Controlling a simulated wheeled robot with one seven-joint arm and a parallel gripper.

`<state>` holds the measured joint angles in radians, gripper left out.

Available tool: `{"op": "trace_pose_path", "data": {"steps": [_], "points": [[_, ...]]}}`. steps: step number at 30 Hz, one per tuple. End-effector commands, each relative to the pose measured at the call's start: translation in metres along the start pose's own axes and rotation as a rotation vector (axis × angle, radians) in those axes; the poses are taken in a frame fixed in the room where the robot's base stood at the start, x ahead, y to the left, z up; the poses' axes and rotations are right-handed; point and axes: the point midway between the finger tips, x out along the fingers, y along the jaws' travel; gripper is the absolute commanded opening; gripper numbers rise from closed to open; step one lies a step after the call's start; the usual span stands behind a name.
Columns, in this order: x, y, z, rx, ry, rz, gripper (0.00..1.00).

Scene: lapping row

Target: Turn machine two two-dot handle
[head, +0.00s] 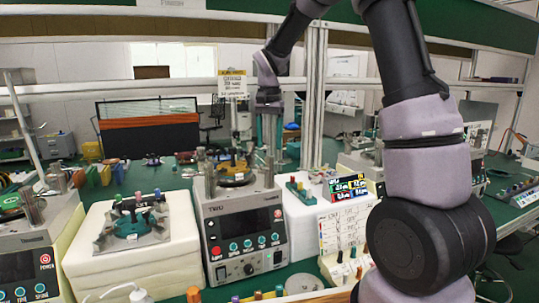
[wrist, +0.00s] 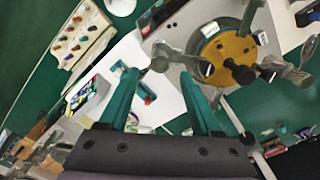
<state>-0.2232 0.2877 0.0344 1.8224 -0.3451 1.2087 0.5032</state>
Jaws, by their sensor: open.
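Machine two (head: 243,225), a grey box marked TWO, stands at the centre of the head view with a dark display and a row of teal buttons. On its top is a round yellow plate (wrist: 232,56) with a black knob (wrist: 240,72). Metal handles stand around the plate, one at the left (head: 208,172) and one nearest my fingers in the wrist view (wrist: 168,57). I cannot make out dot marks on them. My gripper (head: 268,130) is above the machine's back right. In the wrist view its teal fingers (wrist: 158,78) are apart, with nothing held between them.
A white block (head: 130,262) with a teal-and-grey fixture stands left of the machine. Another machine (head: 25,265) stands at far left.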

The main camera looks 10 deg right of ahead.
Motion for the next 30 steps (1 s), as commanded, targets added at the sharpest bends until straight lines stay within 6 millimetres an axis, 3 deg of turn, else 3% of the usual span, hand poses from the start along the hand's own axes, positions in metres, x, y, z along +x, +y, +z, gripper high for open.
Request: {"op": "trace_pose_path", "data": {"steps": [3, 8, 22, 26, 30], "points": [[-0.023, -0.001, 0.0, 0.0, 0.002, -0.003, 0.65], [-0.041, 0.0, -0.001, -0.001, 0.001, -0.001, 0.65], [-0.05, 0.003, 0.001, -0.002, 0.004, -0.007, 0.65], [-0.067, 0.021, 0.009, -0.017, 0.027, -0.048, 0.65], [-0.095, 0.057, 0.03, -0.051, 0.078, -0.125, 0.65]]}}
